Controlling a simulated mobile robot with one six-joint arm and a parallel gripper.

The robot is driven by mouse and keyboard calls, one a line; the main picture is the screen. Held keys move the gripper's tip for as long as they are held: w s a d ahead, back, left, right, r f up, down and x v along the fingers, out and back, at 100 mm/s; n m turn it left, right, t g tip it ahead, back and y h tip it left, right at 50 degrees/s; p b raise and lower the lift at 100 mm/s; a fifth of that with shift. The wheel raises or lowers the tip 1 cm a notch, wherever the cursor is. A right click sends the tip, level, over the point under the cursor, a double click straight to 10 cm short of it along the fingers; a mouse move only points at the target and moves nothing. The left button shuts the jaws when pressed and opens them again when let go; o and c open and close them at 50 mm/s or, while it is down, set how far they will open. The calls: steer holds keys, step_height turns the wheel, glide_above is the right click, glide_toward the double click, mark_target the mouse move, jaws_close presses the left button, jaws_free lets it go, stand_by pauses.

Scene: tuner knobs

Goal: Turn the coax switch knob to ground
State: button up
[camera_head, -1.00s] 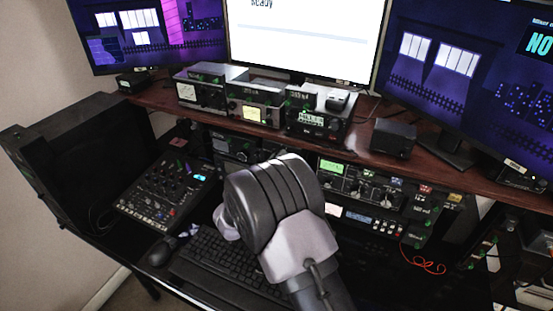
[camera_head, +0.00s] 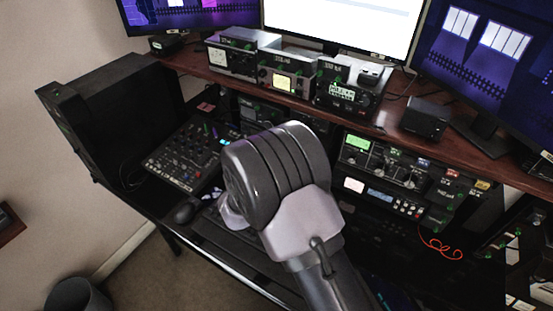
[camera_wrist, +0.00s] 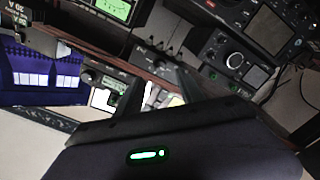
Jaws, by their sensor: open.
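I cannot tell which control is the coax switch knob; several small knobs show on the radio gear. In the head view the lower right stack (camera_head: 385,170) has a green display and round knobs. My wrist and forearm (camera_head: 285,185) stand in front of the desk's middle and hide part of the gear and the keyboard. My gripper's tips are hidden there. In the wrist view my gripper (camera_wrist: 172,70) shows dark and open, with a dark body and a green light below it. Tilted gear with knobs lies beyond it, and nothing is seen held.
A wooden shelf (camera_head: 440,140) carries several radios (camera_head: 285,75) and a small black box (camera_head: 426,118). Monitors stand behind. A mixer (camera_head: 185,155), a mouse (camera_head: 187,210) and a black case (camera_head: 110,125) are at left. A red cable (camera_head: 440,248) hangs at lower right.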

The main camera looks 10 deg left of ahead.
steer(key=p+v, duration=0.1)
steer(key=v, duration=0.9)
